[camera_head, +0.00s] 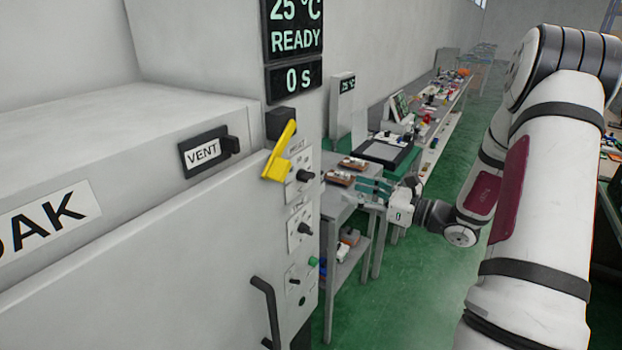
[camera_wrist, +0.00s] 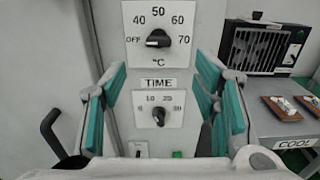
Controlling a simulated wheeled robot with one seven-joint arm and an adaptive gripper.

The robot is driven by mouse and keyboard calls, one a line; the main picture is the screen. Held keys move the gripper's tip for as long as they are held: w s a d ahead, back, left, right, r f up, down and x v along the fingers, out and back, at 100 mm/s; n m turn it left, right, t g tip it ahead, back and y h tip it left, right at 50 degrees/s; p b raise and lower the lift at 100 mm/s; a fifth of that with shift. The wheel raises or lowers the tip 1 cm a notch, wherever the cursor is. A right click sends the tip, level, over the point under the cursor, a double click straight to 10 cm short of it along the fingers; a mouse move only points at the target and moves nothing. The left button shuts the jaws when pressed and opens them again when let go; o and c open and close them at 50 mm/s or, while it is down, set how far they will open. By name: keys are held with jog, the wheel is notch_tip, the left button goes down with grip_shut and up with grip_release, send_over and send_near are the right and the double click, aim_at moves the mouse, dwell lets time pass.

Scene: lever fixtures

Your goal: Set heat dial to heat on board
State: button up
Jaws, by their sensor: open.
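The heat dial (camera_head: 305,176) is a black knob on a white plate on the panel of a grey oven-like cabinet. In the wrist view the heat dial (camera_wrist: 158,39) has a scale of OFF, 40, 50, 60, 70 °C, and its pointer seems turned to the OFF side. My gripper (camera_head: 375,187) is to the right of the panel, apart from the dial. In the wrist view my gripper (camera_wrist: 163,68) is open and empty, its teal fingers spread either side of the dials' line of sight. Below is the TIME dial (camera_wrist: 159,115), marked 10, 20, 30.
A display (camera_head: 293,40) reads 25 °C, READY, 0 s. A yellow lever (camera_head: 279,152) juts out beside the heat dial. A dark door handle (camera_head: 267,308) stands out lower down. A VENT slider (camera_head: 228,146) is at left. A table to the right holds small trays (camera_wrist: 292,107).

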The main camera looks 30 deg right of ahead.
aim_at(312, 177)
jog(key=p+x, duration=0.1)
jog(key=x, duration=1.2)
jog(key=shift+a, duration=0.1)
jog(key=shift+c, duration=0.2)
jog(key=c, duration=1.1)
